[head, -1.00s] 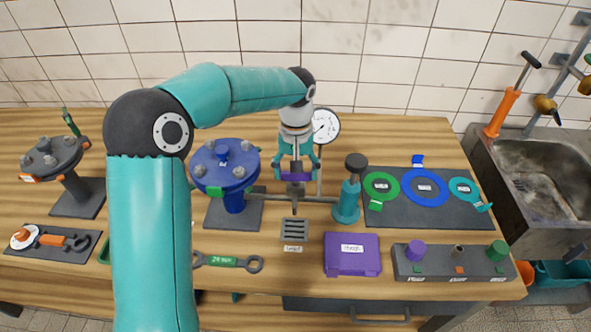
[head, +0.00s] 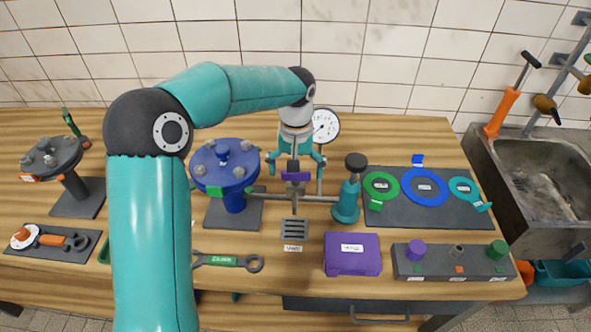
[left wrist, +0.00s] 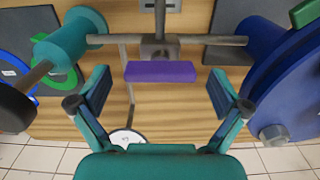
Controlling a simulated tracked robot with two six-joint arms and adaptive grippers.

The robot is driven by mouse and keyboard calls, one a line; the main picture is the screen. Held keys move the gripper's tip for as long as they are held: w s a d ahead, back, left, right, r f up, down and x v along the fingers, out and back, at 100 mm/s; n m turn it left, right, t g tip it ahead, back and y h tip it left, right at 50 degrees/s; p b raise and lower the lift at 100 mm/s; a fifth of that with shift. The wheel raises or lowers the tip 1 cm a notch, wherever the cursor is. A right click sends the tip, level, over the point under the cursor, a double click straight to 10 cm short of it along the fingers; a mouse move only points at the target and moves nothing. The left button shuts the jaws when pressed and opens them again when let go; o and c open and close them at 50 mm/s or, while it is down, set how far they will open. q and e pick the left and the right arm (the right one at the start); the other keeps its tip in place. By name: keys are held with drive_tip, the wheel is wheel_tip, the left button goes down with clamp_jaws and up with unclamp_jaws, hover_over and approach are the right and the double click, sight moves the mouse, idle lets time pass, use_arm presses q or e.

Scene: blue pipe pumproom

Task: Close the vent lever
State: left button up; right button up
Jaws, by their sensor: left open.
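The vent lever has a purple grip (head: 295,177) and sits on the grey pipe fitting between the blue flanged vessel (head: 233,175) and the teal pump-like cylinder (head: 348,200). In the left wrist view the purple grip (left wrist: 160,71) lies crosswise, below the pipe in the picture. My left gripper (head: 296,170) reaches down from above, its fingers spread on either side of the grip. In the left wrist view the left gripper (left wrist: 160,92) is open, with clear gaps between both fingers and the grip. My right gripper is in neither view.
A pressure gauge (head: 325,125) stands close behind the left gripper. A small slotted grey block (head: 294,231), a purple box (head: 352,255) and a green-labelled wrench (head: 228,261) lie in front. A dark mat (head: 455,212) with coloured rings is to the right, before the sink (head: 540,180).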

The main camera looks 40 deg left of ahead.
use_arm(q)
drive_tip(key=shift+r, duration=0.1)
wheel_tip(320, 180, up, 12)
idle(0.5)
drive_tip(key=shift+f, duration=0.2)
